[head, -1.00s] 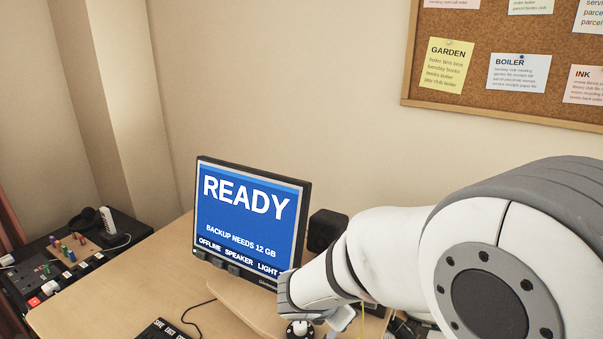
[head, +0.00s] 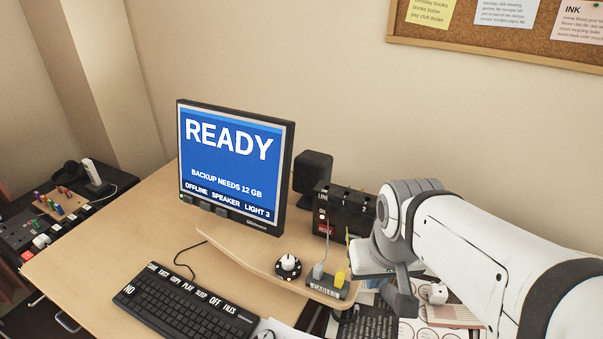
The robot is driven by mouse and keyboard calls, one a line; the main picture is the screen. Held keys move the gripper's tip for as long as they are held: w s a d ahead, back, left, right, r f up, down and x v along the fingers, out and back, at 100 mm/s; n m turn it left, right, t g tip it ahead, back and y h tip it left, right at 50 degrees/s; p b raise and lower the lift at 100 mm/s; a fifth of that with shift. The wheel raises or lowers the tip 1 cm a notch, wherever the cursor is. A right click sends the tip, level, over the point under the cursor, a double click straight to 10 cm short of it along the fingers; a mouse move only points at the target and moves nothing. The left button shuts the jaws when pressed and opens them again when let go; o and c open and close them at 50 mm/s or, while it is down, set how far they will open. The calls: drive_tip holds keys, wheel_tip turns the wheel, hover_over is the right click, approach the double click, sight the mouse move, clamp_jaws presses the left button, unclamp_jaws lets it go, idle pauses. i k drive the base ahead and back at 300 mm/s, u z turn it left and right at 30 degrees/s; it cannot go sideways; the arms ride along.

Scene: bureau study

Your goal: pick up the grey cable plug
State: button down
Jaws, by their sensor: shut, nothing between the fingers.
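The grey cable plug (head: 318,271) stands upright at a small dark socket block (head: 322,288) on the raised desk shelf, with a thin pale cable rising from it. A yellow plug (head: 340,279) stands just right of it with its own yellow cable. My gripper (head: 404,304) is to the right of both plugs, pointing down, apart from them. It is shut and empty. My arm comes in from the right and hides part of the desk behind it.
A black switch box (head: 343,211) and a speaker (head: 313,178) stand behind the plugs. A round dial (head: 288,266) is left of them. The monitor (head: 236,165) and keyboard (head: 184,306) are further left. Papers (head: 440,318) lie below my gripper.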

sight(318, 269)
drive_tip(key=z, duration=0.3)
drive_tip(key=k, duration=1.6)
drive_tip(key=u, duration=0.25)
drive_tip(key=i, duration=1)
drive_tip(key=u, duration=0.05)
